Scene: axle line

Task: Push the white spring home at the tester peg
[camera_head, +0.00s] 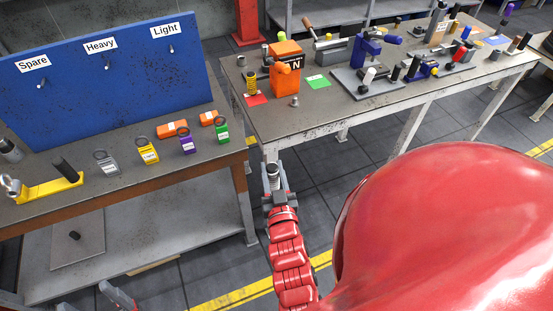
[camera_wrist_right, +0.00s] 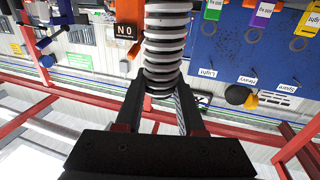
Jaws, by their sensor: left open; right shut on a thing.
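My right gripper (camera_head: 273,190) is shut on the white spring (camera_head: 273,170), which stands up from the jaws in front of the back table's near edge. In the right wrist view the spring (camera_wrist_right: 166,40) has pale coils and sits between the dark fingers (camera_wrist_right: 163,100). The orange tester (camera_head: 287,65), with a dark "N" display, stands on the back table beyond the spring, apart from it. I cannot clearly make out its peg. My left gripper (camera_head: 121,300) is open and empty at the bottom left, partly cut off by the frame.
A yellow spring (camera_head: 251,84) stands by a red card (camera_head: 256,100) left of the tester; a green card (camera_head: 318,82) lies to its right. A blue press (camera_head: 369,46) stands further right. The left bench holds a blue labelled board (camera_head: 120,95) and several coloured tags.

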